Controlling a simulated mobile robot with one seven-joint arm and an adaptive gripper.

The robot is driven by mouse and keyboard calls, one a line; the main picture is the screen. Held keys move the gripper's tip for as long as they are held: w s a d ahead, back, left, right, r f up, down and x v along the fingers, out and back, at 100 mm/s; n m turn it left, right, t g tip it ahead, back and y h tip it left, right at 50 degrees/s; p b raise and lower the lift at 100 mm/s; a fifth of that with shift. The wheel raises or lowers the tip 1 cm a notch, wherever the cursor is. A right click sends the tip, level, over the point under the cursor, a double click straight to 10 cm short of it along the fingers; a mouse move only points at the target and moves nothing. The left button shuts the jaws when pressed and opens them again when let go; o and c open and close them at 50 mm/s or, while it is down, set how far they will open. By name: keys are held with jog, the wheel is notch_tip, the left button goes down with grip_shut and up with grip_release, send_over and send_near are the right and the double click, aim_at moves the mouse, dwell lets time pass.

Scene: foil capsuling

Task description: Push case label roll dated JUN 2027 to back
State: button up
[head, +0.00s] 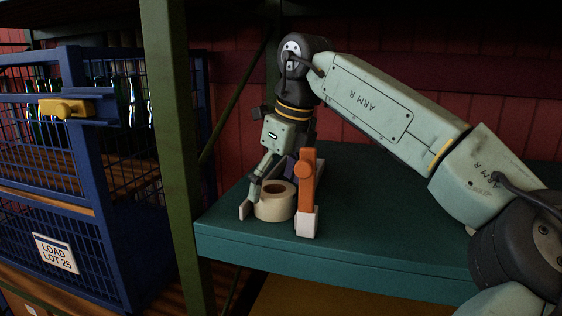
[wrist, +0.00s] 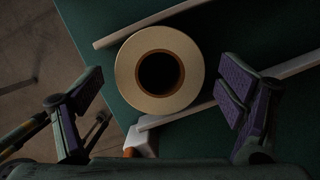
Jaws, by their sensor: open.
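A cream label roll (head: 273,210) lies flat, hole up, near the front left corner of the teal shelf. It also shows in the wrist view (wrist: 194,78), with a brown core around a dark hole. No date is readable on it. My gripper (head: 266,190) points down over the roll and is open. In the wrist view my gripper (wrist: 162,92) has one finger on each side of the roll, with a gap visible on both sides. Whether the fingers touch the roll elsewhere is hidden.
An orange upright (head: 306,180) with a white foot stands just right of the roll. Pale rails (wrist: 150,23) run on both sides of the roll. A green post (head: 175,130) and a blue wire cage (head: 95,190) with bottles stand left. The teal shelf (head: 360,245) is clear at right front.

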jog(key=shift+x, duration=0.8)
jog(key=c, duration=1.4)
